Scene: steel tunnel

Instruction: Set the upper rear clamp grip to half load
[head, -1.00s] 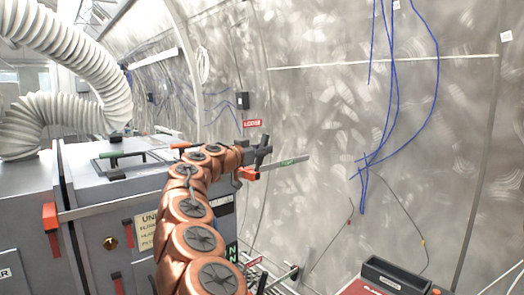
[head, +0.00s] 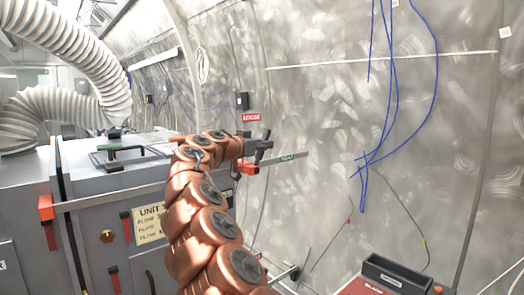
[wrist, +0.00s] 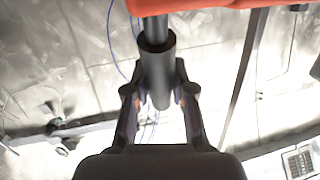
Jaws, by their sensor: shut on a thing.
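The clamp shows in the head view as a pale bar (head: 275,160) with a green label and an orange jaw piece (head: 247,168), standing out in front of the curved wall. My gripper (head: 258,148) is at the bar's left end, at the tip of my copper-coloured arm. In the wrist view, my gripper (wrist: 159,95) has its two fingers on either side of the clamp grip (wrist: 157,65), a dark cylinder, and is shut on it. An orange clamp part (wrist: 210,4) crosses the top of that view. The load marking cannot be read clearly.
A grey cabinet (head: 95,210) with orange-red latches stands at the left, with a green-handled clamp (head: 120,148) on top. White ribbed hoses (head: 70,50) hang above it. Blue cables (head: 390,110) hang on the wall. A black tray (head: 397,275) is at lower right.

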